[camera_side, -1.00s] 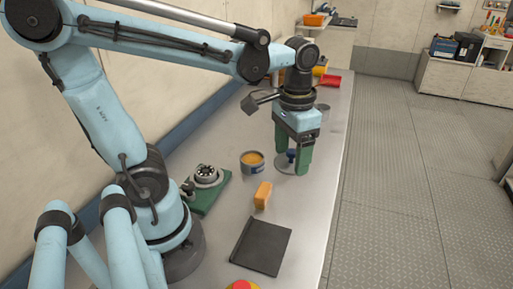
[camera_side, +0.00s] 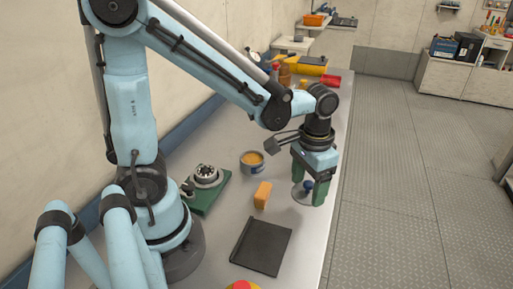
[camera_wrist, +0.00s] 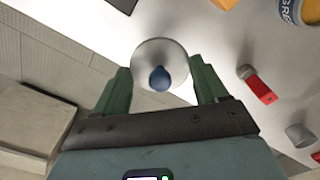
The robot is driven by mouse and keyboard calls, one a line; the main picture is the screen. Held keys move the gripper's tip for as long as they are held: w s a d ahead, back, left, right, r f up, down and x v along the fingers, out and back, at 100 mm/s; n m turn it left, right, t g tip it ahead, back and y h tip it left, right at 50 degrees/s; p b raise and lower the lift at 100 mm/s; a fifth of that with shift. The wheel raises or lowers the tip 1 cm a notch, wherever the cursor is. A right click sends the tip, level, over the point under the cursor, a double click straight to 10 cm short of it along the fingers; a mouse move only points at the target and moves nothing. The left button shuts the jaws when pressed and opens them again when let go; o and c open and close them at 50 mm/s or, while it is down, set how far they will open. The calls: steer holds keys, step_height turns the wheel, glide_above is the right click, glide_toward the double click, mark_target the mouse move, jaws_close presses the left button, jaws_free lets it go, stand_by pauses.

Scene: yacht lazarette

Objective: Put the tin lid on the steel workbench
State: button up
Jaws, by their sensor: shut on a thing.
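The tin lid (camera_side: 301,194) is a pale round disc with a blue knob. My gripper (camera_side: 308,184), with green fingers, is shut on it near the right edge of the steel workbench (camera_side: 220,232). In the wrist view the lid (camera_wrist: 147,53) and its knob show between the two fingers (camera_wrist: 162,78), with a finger on each side. The lid is low over the bench; I cannot tell whether it touches the top. The exact contact between fingers and lid is unclear.
An open tin with orange contents (camera_side: 252,161), an orange block (camera_side: 262,194), a black flat tray (camera_side: 262,246) and a green-based device (camera_side: 207,182) stand left of my gripper. A yellow bin (camera_side: 312,67) and a red item (camera_side: 330,81) are at the back. The bench's right edge is close.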

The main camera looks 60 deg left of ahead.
mark_target(305, 192)
steer(key=w+a+f, duration=0.1)
steer(key=a+f, duration=0.1)
steer(key=shift+w+a, duration=0.35)
steer(key=shift+a, duration=0.05)
steer(key=shift+f, duration=1.95)
steer(key=shift+f, duration=0.15)
steer(key=o, duration=1)
